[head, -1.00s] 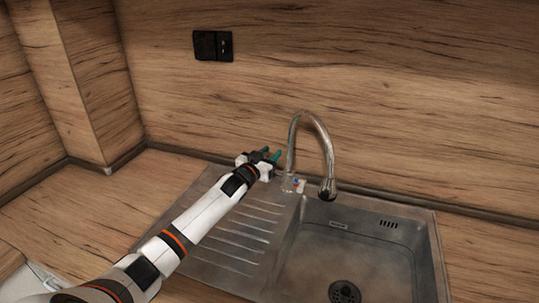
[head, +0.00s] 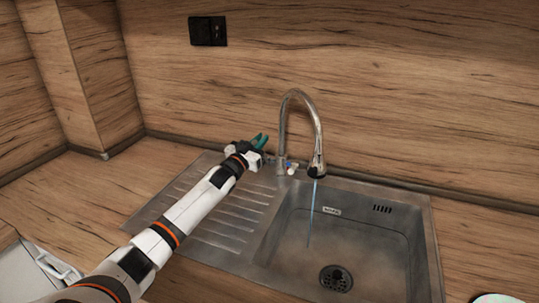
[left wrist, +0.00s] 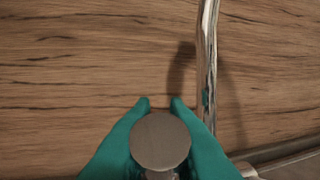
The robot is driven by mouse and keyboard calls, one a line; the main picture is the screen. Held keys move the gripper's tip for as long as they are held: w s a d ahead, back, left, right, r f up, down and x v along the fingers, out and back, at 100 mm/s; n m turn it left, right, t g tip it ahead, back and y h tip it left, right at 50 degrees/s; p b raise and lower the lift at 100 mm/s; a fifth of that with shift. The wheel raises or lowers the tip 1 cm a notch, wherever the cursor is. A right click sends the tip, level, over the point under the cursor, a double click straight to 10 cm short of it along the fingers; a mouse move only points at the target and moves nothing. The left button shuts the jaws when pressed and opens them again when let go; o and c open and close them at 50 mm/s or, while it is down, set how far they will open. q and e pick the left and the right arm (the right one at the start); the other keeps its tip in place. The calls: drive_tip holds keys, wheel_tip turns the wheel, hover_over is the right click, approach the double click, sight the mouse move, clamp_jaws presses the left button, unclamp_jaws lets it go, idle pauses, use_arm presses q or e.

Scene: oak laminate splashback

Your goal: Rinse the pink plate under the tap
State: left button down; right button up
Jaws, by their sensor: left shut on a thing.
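The chrome tap (head: 304,100) stands behind the sink (head: 340,232), and a thin stream of water (head: 312,212) falls from its spout into the basin. My left gripper (head: 259,141) is at the tap's left side, above the drainer. In the left wrist view its teal fingers (left wrist: 160,107) are closed around a round metal knob (left wrist: 160,141), which looks like the tap's handle. The tap's pipe (left wrist: 207,60) rises just right of them. No pink plate can be made out. My right gripper is not in view.
A pale round thing (head: 497,298) is cut off at the bottom right edge. The ribbed drainer (head: 225,215) lies left of the basin and is empty apart from my arm above it. A black socket (head: 208,31) is on the wooden wall behind.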

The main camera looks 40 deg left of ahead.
use_arm(q)
drive_tip(key=shift+s+d+f+t+b, duration=0.3)
drive_tip(key=shift+f+b, duration=0.1)
drive_tip(key=shift+f, duration=0.15)
drive_tip(key=shift+s+a, duration=0.1)
drive_tip(key=shift+a, duration=0.05)
drive_tip(key=shift+r+t, duration=0.2)
drive_tip(key=shift+t, duration=0.1)
drive_tip(key=c, duration=1.5)
unclamp_jaws()
drive_tip(key=shift+c, duration=0.2)
drive_tip(key=shift+o, duration=0.7)
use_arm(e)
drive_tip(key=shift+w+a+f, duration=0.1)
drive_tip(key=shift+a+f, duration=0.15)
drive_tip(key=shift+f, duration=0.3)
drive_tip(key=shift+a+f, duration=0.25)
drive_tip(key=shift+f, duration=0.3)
use_arm(q)
drive_tip(key=shift+s, duration=0.1)
